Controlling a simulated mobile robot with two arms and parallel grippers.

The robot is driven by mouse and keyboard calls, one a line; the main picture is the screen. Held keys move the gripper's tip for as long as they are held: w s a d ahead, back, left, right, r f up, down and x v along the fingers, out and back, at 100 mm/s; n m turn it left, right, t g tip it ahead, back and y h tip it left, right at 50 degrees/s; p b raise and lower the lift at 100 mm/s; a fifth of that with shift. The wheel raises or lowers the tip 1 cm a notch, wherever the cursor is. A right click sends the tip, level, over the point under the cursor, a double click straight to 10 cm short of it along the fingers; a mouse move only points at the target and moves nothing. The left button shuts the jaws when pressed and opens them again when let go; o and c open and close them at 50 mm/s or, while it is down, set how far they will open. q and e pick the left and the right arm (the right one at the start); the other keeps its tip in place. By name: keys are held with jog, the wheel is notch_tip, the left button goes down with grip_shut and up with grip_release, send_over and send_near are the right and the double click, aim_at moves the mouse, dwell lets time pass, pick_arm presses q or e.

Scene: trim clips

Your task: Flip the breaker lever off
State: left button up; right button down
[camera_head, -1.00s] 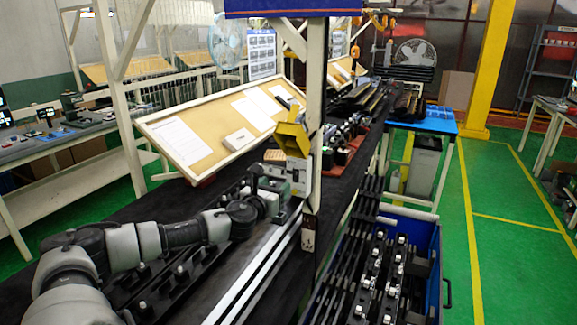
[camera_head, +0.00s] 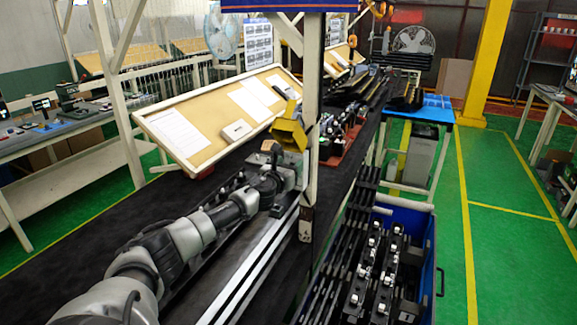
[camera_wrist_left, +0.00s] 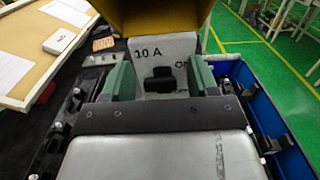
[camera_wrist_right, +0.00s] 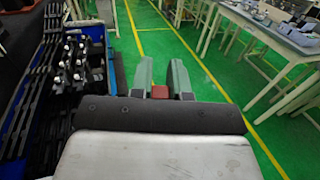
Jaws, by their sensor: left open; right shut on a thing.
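The breaker (camera_wrist_left: 165,50) is a grey box marked "10 A" with a raised yellow cover above it. Its black lever (camera_wrist_left: 160,77) sits in a dark slot in the left wrist view. My left gripper (camera_wrist_left: 160,70) is open, its green fingers on either side of the lever with gaps visible. In the head view, the yellow cover (camera_head: 290,127) shows by the white post, and my left gripper (camera_head: 284,172) is just below it. In the right wrist view, my right gripper (camera_wrist_right: 160,85) is shut on a small red thing (camera_wrist_right: 160,92), over the green floor.
A blue crate with black clip parts (camera_head: 431,250) is right of the post. Metal rails (camera_head: 255,265) run along the dark bench. The green aisle at right is clear.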

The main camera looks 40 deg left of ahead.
pick_arm(q)
jog(key=c, duration=0.9)
jog(key=shift+f+b, duration=0.15)
jog(key=shift+b, duration=0.35)
jog(key=shift+c, duration=0.2)
jog(key=t+b, duration=0.1)
jog(key=b, duration=0.5)
jog(key=f+t+b, duration=0.1)
jog(key=b, duration=0.5)
jog(key=shift+s+d+f+y, duration=0.1)
jog(key=shift+s+y, duration=0.2)
jog(key=shift+y, duration=0.1)
jog(key=shift+t+b, duration=0.4)
jog(key=shift+b, duration=0.25)
jog(key=shift+r, duration=0.25)
jog(key=o, duration=0.9)
jog(key=shift+o, duration=0.2)
